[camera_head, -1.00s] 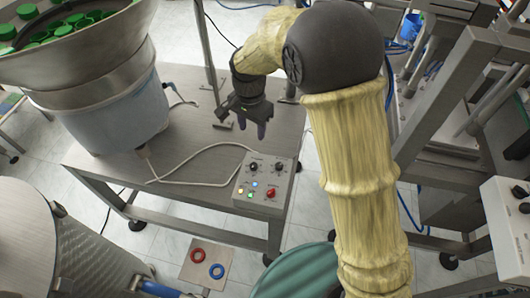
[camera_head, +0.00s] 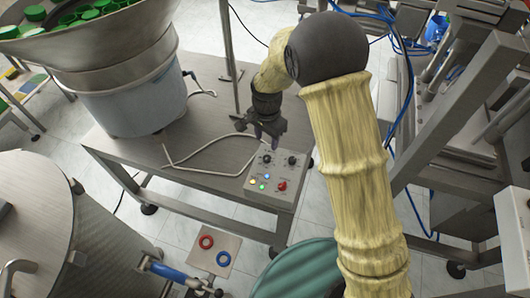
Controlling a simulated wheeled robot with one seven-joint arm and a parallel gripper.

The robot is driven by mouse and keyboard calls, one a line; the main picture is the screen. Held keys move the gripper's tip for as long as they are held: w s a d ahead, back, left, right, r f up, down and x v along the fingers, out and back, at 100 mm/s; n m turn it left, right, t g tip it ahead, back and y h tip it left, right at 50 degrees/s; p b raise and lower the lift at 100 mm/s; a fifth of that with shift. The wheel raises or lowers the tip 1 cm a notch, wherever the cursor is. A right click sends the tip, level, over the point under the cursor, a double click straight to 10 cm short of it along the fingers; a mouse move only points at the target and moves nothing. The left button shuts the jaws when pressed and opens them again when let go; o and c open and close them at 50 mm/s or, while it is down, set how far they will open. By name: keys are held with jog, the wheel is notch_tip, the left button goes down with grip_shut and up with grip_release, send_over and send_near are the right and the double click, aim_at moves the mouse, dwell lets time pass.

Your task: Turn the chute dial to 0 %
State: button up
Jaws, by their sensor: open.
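A grey control box (camera_head: 274,178) sits on the front right of the steel table. Its top has two black dials, a left one (camera_head: 266,158) and a right one (camera_head: 291,160), plus a red knob (camera_head: 282,186) and small lit lamps. The labels are too small to read, so I cannot tell which dial is the chute dial or its setting. My gripper (camera_head: 267,138) is open and empty, pointing down just behind the box, close to the black dials. I cannot tell its exact height above the table.
A large bowl feeder (camera_head: 115,45) with green caps stands on the table (camera_head: 190,150) at left. A pale cable (camera_head: 210,143) runs to the box. A metal post (camera_head: 228,55) rises behind. A steel drum (camera_head: 35,230) stands front left, and machine frames (camera_head: 465,110) stand at right.

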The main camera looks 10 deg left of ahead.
aim_at(267, 157)
jog(key=f, duration=0.9)
jog(key=shift+d+p, duration=0.25)
jog(key=shift+p, duration=0.15)
jog(key=shift+a, duration=0.1)
jog(key=shift+c, duration=0.5)
